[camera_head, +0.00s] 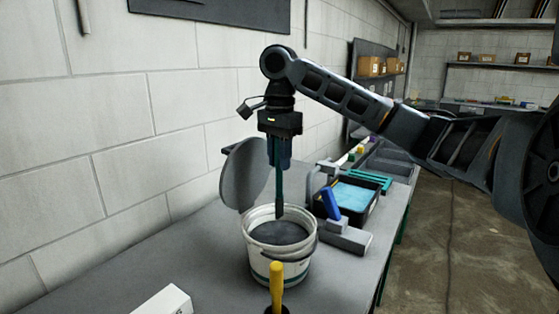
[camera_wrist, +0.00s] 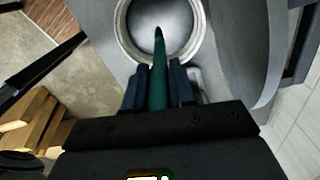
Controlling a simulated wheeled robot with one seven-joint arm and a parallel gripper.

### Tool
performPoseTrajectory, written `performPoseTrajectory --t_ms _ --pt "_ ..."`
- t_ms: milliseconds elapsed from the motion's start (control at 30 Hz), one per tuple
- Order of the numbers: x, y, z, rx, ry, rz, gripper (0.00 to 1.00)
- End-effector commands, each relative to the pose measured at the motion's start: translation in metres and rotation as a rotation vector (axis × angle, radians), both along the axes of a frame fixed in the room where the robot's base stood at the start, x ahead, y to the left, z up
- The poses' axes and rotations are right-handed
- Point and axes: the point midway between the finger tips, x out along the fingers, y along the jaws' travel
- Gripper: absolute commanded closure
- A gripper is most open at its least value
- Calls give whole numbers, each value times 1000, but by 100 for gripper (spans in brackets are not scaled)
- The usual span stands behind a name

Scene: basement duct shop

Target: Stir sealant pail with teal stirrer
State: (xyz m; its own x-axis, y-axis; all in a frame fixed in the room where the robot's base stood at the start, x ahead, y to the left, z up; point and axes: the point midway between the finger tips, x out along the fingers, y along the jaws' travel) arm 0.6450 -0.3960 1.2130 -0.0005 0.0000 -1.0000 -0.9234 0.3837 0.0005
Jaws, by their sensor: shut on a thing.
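The sealant pail (camera_head: 272,268) is a white bucket with dark grey contents, standing on the grey bench. It also shows in the wrist view (camera_wrist: 122,30). My gripper (camera_head: 279,164) is shut on the teal stirrer (camera_head: 280,188) and holds it upright over the pail. In the wrist view my gripper (camera_wrist: 158,88) has the teal stirrer (camera_wrist: 158,75) between its two dark fingers. The stirrer's lower end is over the pail's opening; I cannot tell whether it touches the contents.
A yellow-handled tool (camera_head: 276,283) stands in front of the pail. A round grey lid (camera_head: 243,172) leans behind it. A blue-handled tool (camera_head: 331,206) and a black tray with a blue sponge-like pad (camera_head: 352,196) are to the right. A white box (camera_head: 168,302) lies at front left.

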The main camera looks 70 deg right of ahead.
Motion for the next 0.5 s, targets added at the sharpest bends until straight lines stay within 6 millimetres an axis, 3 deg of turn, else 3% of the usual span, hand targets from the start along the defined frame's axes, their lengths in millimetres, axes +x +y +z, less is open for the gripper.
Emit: performPoseTrajectory --t_ms 500 --pt "0 -1 4 -2 0 -1 100"
